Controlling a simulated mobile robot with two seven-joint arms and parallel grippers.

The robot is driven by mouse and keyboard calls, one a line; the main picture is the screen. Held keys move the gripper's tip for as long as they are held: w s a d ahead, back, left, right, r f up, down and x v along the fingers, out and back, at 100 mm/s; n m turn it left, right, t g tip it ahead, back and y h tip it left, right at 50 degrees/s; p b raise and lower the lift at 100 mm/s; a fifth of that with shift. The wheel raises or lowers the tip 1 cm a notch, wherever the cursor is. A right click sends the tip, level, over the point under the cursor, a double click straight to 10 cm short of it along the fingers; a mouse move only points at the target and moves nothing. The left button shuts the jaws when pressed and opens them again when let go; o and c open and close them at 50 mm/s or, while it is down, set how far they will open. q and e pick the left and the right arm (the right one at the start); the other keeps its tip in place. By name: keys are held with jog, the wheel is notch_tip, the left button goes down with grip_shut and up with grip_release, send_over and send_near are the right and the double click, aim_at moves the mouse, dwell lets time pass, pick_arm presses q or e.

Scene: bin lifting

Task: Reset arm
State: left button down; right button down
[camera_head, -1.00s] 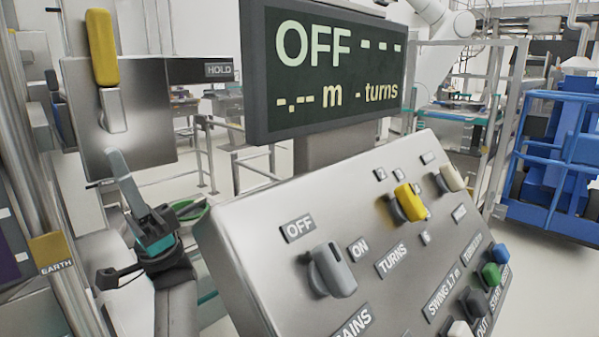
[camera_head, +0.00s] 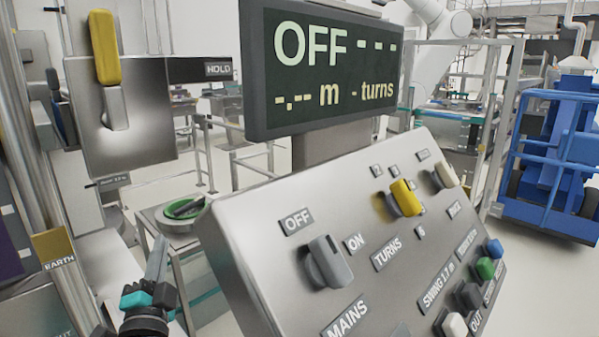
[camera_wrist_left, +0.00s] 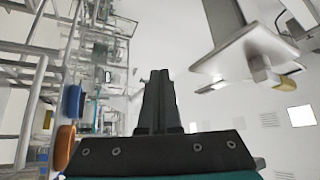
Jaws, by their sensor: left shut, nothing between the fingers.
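My left gripper (camera_head: 160,250) is low at the left of the head view, just left of the sloped control panel (camera_head: 225,240) and apart from it. Its fingers point up and away; in the left wrist view the fingers (camera_wrist_left: 160,75) lie together with nothing between them. My right gripper is in neither view. The panel carries a grey OFF/ON mains knob (camera_head: 328,262), a yellow turns knob (camera_head: 404,198) and several push buttons. The display (camera_head: 325,70) above it reads OFF, with dashes for metres and turns.
A metal plate with a yellow-handled lever (camera_head: 104,48) and a HOLD label stands at the upper left. An EARTH post (camera_head: 52,247) is at the far left. A green round dish (camera_head: 182,211) sits on a small stand behind the gripper. A blue frame (camera_head: 560,150) stands right.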

pick_arm(q)
jog(key=s+d+f+n+g+h, duration=0.25)
jog(key=s+f+g, duration=0.25)
jog(key=f, duration=0.5)
jog(key=s+d+f+n+g+h, duration=0.1)
jog(key=s+d+f+n+g, duration=0.1)
jog(key=s+f+g, duration=0.45)
jog(key=s+d+f+n+g, duration=0.2)
jog(key=s+f, duration=0.1)
jog(key=s, duration=0.7)
jog(key=s+d+f+n+g+h, duration=0.1)
jog(key=s+d+f+n+g, duration=0.2)
jog(key=s, duration=0.6)
notch_tip(320, 180, down, 23)
jog(key=a+g, duration=0.2)
jog(key=s+a+f, duration=0.2)
jog(key=s+f, duration=0.4)
jog(key=s+a+f+m, duration=0.1)
jog(key=s+a+f, duration=0.2)
jog(key=s+f, duration=0.2)
notch_tip(320, 180, down, 2)
jog(key=shift+s+a+f+y, duration=0.25)
jog(key=shift+s+a+y, duration=0.1)
jog(key=shift+y, duration=0.1)
